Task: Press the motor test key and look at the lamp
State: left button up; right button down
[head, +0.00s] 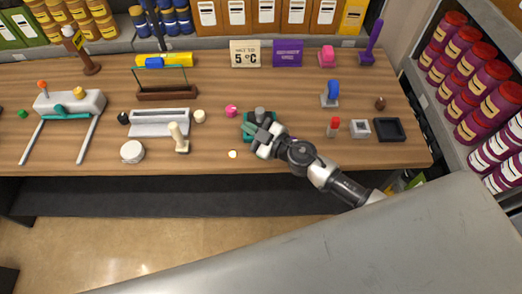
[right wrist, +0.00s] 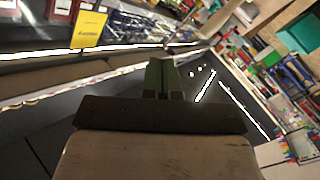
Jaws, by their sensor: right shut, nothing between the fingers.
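My right gripper (head: 250,127) is shut and empty. It is over the front of a dark teal block (head: 247,117) with a grey cylinder (head: 260,113) on top; I cannot tell whether it touches the block. Its green fingers are together in the right wrist view (right wrist: 162,77). A small round pale disc with an orange rim (head: 233,154) lies near the table's front edge, left of the gripper; it looks bright, but I cannot tell whether it is the lamp or lit. I cannot make out which part is the motor test key. My left gripper is not in view.
The wooden table (head: 330,154) holds a pink knob (head: 231,111), a beige upright piece (head: 179,138), a red-topped piece (head: 333,127), a grey square holder (head: 360,129) and a black tray (head: 389,130). A blue-handled stand (head: 331,94) is farther back. Shelves line the back and right.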

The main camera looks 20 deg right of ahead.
jog(key=d+f+n+g, duration=0.1)
jog(key=n+g, duration=0.1)
jog(key=g, duration=0.1)
jog(key=d+f+n+g+h+p, duration=0.1)
jog(key=n+g, duration=0.1)
jog(key=g, duration=0.1)
jog(key=d+f+n+g+h, duration=0.1)
jog(key=n+g, duration=0.2)
jog(key=shift+w+d, duration=0.1)
notch_tip(320, 180, down, 7)
jog(key=b, duration=0.8)
jog(key=shift+f, duration=0.85)
